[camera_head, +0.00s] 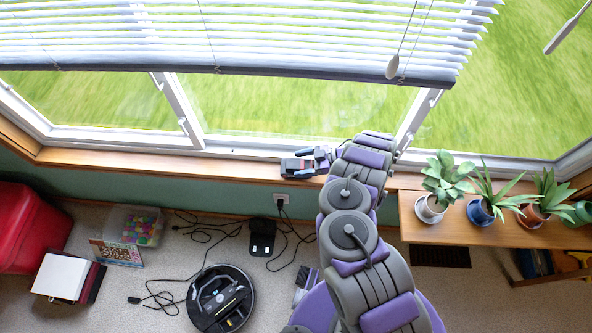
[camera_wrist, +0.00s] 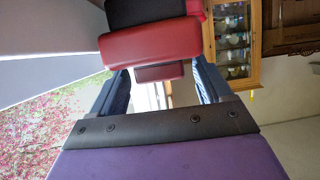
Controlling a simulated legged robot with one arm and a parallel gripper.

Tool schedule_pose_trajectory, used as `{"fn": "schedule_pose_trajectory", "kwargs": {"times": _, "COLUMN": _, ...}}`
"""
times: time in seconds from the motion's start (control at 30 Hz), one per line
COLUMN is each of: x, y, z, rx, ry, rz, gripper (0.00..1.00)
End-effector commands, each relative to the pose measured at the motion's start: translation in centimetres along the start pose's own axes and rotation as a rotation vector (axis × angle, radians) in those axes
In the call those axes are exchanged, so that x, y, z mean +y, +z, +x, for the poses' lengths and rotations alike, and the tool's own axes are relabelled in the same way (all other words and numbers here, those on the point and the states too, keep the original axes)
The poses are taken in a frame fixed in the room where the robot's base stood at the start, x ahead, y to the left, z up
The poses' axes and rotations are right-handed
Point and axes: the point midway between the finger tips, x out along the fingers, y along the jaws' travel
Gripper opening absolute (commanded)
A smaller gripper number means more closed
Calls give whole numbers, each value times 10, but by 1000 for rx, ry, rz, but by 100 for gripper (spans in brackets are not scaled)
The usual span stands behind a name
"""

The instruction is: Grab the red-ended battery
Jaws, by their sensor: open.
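In the wrist view, my gripper (camera_wrist: 161,72) is open, with one dark blue finger on each side of a gap. A red and black object (camera_wrist: 150,42) fills the top centre beyond the fingertips. A smaller red block (camera_wrist: 160,73) shows below it, in the gap between the fingers. I cannot tell whether either is the red-ended battery. In the head view, my gripper (camera_head: 303,157) is at the wooden window sill (camera_head: 190,166), at the far end of my arm. I see no clear battery there; my arm and gripper hide part of the sill.
Potted plants (camera_head: 485,208) stand on a wooden shelf (camera_head: 450,231) at right. A robot vacuum (camera_head: 220,299), black cables (camera_head: 203,228) and a plastic bin (camera_head: 132,226) are on the carpet. A red piece of furniture (camera_head: 30,230) is at left. Blinds (camera_head: 220,40) hang above the sill.

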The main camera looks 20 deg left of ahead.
Motion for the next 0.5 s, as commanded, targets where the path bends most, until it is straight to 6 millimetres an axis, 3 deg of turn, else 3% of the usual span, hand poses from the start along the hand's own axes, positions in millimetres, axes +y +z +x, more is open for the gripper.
{"fn": "schedule_pose_trajectory", "kwargs": {"times": 0.2, "x": 0, "y": 0, "z": 0, "rx": 0, "ry": 2, "rz": 0, "gripper": 79}}
{"fn": "schedule_pose_trajectory", "kwargs": {"times": 0.5, "x": 0, "y": 0, "z": 0, "rx": 0, "ry": 2, "rz": 0, "gripper": 50}}
